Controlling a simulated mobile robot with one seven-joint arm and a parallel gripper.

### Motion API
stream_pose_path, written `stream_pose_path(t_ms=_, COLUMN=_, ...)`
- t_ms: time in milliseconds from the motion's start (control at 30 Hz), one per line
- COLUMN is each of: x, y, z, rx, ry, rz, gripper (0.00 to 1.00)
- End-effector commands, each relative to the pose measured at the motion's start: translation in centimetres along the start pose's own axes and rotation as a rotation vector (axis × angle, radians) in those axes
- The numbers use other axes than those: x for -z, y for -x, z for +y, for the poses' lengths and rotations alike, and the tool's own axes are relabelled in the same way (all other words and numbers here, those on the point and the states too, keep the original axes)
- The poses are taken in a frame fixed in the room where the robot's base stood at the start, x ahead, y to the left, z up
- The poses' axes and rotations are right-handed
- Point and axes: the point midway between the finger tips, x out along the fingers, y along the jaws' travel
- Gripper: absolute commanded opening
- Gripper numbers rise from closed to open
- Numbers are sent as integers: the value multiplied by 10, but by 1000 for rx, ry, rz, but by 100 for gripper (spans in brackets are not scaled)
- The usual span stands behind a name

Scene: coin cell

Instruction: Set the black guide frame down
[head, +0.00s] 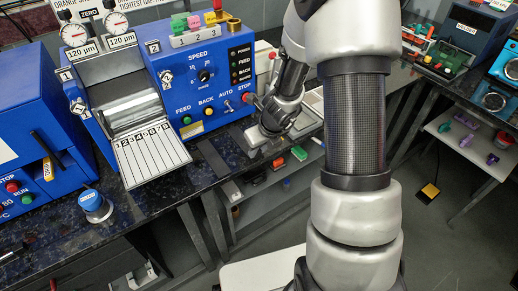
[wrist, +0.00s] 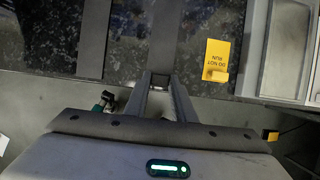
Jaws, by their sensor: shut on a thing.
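My gripper (wrist: 160,80) is over the front edge of the dark speckled counter, its two fingers close together on a small dark piece. A long dark grey bar (wrist: 163,35) extends away from the fingertips, and I take it to be the black guide frame. It appears low over or touching the counter; I cannot tell which. In the head view my gripper (head: 268,132) is at the counter's front edge, right of the blue machine, and the arm hides much of the frame. A second dark strip (wrist: 93,38) lies to the left, also visible in the head view (head: 212,158).
A light grey tray (wrist: 253,45) is farther right. The blue machine (head: 205,75) with a lined chute (head: 150,155) stands on the left. Bare counter (head: 155,205) shows in front of it.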

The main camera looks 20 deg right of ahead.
Motion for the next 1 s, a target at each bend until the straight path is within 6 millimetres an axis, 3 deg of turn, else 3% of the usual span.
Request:
stream_pose_path(t_ms=33, x=2, y=-4, z=0, rx=0, ry=0, rz=0, gripper=0)
stream_pose_path(t_ms=67, x=1, y=-3, z=0, rx=0, ry=0, rz=0, gripper=24)
stream_pose_path(t_ms=167, x=1, y=-2, z=0, rx=0, ry=0, rz=0, gripper=41)
stream_pose_path(t_ms=567, x=-2, y=6, z=0, rx=0, ry=0, rz=0, gripper=42)
stream_pose_path(t_ms=1000, x=-3, y=96, z=0, rx=1, ry=1, rz=-1, gripper=42)
